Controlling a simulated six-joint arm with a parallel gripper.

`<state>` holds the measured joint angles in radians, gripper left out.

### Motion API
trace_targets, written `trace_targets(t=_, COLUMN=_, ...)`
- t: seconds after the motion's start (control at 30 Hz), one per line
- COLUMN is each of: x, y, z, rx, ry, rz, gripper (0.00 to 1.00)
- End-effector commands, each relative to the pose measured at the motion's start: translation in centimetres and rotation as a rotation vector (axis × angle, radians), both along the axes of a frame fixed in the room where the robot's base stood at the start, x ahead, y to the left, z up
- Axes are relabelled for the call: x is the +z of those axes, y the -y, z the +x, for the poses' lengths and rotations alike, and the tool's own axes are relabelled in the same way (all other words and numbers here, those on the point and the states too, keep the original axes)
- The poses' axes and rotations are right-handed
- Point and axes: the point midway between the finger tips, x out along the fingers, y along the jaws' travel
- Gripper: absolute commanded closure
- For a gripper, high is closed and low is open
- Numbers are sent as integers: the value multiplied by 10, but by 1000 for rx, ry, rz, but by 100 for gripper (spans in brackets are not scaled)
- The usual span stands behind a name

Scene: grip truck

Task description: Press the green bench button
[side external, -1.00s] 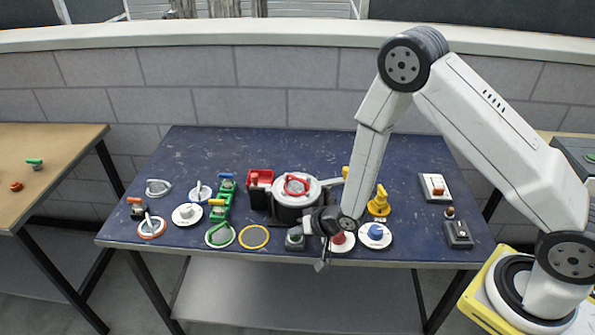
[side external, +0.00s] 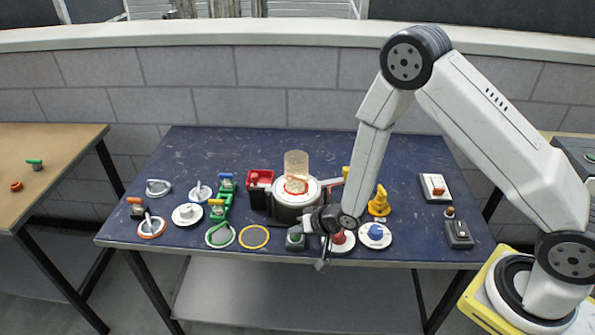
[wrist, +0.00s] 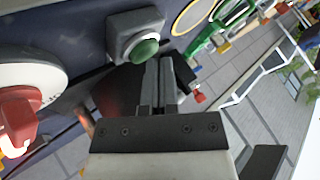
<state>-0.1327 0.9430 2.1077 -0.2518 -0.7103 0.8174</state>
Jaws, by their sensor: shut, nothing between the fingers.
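The green bench button (wrist: 146,50) is a domed cap on a grey box. In the wrist view it sits just beyond and left of my fingertips. In the side external view the button (side external: 295,238) is at the bench's front edge, left of my gripper (side external: 322,264). In the wrist view my gripper (wrist: 160,66) is shut and empty, its fingertips close beside the cap. I cannot tell whether they touch it. In the side external view my wrist partly crowds the button's right side.
A red knob on a white disc (wrist: 20,100) is close on the left in the wrist view. A blue knob on a white disc (side external: 376,234) stands right of my gripper. A round pot-like device (side external: 292,200) with a translucent cylinder (side external: 296,165) stands behind. A yellow ring (side external: 254,237) lies left.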

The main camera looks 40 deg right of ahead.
Motion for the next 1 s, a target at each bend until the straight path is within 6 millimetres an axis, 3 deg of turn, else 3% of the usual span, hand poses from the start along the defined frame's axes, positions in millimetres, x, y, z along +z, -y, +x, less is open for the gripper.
trace_targets(t=0.37, x=6, y=0, z=1, rx=0, ry=3, rz=1, gripper=100)
trace_targets(t=1.0, x=50, y=0, z=1, rx=0, ry=3, rz=1, gripper=100)
